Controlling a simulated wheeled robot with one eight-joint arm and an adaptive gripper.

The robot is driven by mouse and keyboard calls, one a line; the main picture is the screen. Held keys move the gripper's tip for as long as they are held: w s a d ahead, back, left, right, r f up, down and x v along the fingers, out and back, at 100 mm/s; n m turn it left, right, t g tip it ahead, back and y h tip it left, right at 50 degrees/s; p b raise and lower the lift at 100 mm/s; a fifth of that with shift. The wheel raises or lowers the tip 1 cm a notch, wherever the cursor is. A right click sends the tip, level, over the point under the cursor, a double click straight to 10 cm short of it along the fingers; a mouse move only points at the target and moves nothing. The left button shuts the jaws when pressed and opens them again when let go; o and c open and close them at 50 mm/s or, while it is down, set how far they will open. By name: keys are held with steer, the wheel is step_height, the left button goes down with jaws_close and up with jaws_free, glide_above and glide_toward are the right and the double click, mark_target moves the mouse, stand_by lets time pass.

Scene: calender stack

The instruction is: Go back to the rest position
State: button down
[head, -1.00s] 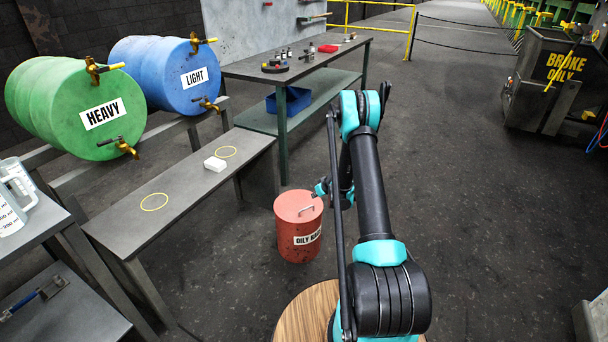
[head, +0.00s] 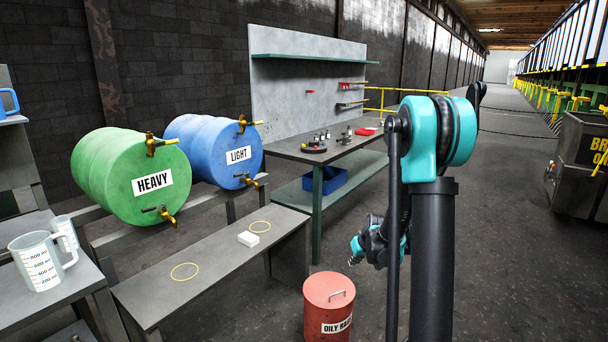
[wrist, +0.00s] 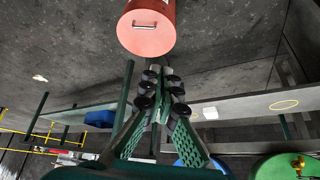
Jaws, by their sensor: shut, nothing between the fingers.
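My arm rises at the right of the head view, with its elbow high and the forearm folded away from me. My gripper shows in the wrist view (wrist: 160,75), its fingers together and empty. In the head view the gripper end is small and partly hidden behind my arm, above and to the right of the red oily rags can (head: 329,305). The can also shows in the wrist view (wrist: 146,35), beyond the fingertips. I cannot see contact between the gripper and anything.
A bench (head: 215,280) with yellow rings and a white block (head: 248,239) stands left, before the green HEAVY drum (head: 125,180) and blue LIGHT drum (head: 205,150). Measuring jugs (head: 38,262) stand far left. A workbench (head: 350,148) is behind the can. The floor at right is open.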

steer(key=s+r+m+h, duration=0.1)
steer(key=s+r, duration=0.1)
steer(key=s, duration=1.3)
steer(key=s+r+m+g+h, duration=0.1)
steer(key=s+r, duration=0.1)
steer(key=s, duration=1.4)
steer(key=shift+d+r+m, duration=0.35)
steer(key=shift+d+m, duration=0.05)
steer(key=shift+d, duration=0.05)
